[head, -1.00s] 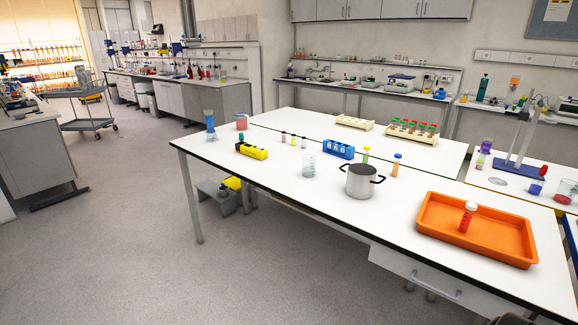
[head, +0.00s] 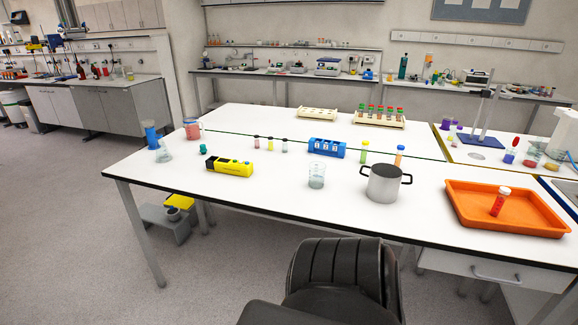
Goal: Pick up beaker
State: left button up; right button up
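A clear glass beaker (head: 317,176) stands upright on the white table (head: 270,205) in the head view, just left of a grey metal pot. It seems to hold a little pale content near its base. A second clear glass vessel (head: 164,152) stands at the table's left end, beside a blue cylinder; I cannot tell its exact kind. A pink-red beaker or jug (head: 193,130) stands a little behind it. Neither of my grippers shows in the head view.
The grey pot (head: 384,185) and an orange tray (head: 480,215) holding a red tube stand to the right. A yellow block (head: 229,166) and a blue rack (head: 326,147) lie nearby. A dark chair (head: 345,275) is close to the table's front edge.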

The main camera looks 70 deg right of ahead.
aim_at(317, 170)
jog(key=z, duration=0.35)
jog(key=i, duration=0.9)
jog(key=z, duration=1.4)
jog(key=i, duration=0.7)
jog(key=z, duration=0.6)
